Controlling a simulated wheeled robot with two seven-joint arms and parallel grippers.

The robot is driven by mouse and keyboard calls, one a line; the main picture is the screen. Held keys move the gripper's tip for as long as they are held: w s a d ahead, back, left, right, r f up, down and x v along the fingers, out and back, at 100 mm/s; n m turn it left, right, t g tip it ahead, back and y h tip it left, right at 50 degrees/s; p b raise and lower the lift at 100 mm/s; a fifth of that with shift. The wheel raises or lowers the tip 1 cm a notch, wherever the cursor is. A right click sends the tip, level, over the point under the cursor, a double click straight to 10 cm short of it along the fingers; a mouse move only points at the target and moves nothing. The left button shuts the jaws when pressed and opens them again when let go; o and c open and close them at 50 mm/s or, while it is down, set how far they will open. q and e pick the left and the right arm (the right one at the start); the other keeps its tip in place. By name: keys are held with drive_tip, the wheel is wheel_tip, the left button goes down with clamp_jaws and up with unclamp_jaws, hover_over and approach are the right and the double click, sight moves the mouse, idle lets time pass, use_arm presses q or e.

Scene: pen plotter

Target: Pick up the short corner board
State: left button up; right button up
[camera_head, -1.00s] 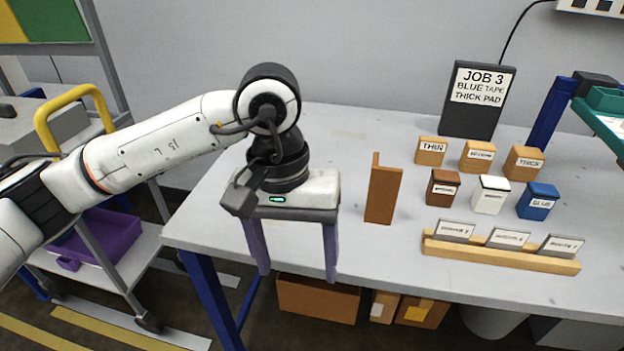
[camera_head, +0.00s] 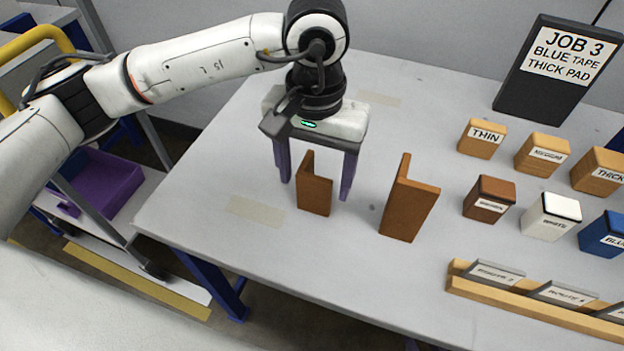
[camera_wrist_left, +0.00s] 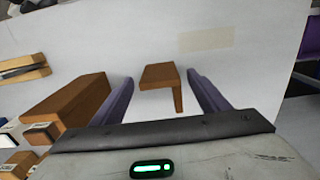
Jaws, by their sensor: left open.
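Two brown L-shaped corner boards stand upright on the grey table. The short corner board (camera_head: 315,193) is the left one in the head view. The taller corner board (camera_head: 408,208) stands to its right. My left gripper (camera_head: 315,185) is open, its two purple fingers apart, with the short board between or just in front of them. In the left wrist view the short board (camera_wrist_left: 163,77) shows between the fingers, beyond their base, with no visible contact. The taller board (camera_wrist_left: 70,98) is outside the left finger there. My right gripper is not seen.
Tan pad blocks (camera_head: 483,138), tape blocks (camera_head: 488,198) and a wooden rack (camera_head: 530,301) with labelled plates occupy the right side. A black job sign (camera_head: 553,68) stands behind. The table (camera_head: 210,190) is clear to the left, apart from a flat beige patch (camera_head: 256,211).

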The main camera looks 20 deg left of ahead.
sight(313, 213)
use_arm(q)
drive_tip(key=f, duration=0.3)
drive_tip(key=s+f, duration=0.1)
drive_tip(key=f, duration=0.1)
drive_tip(key=shift+p, duration=0.3)
drive_tip(key=shift+w+f, duration=0.15)
drive_tip(key=shift+f, duration=0.25)
drive_tip(key=shift+c, duration=0.2)
drive_tip(key=c, duration=1.1)
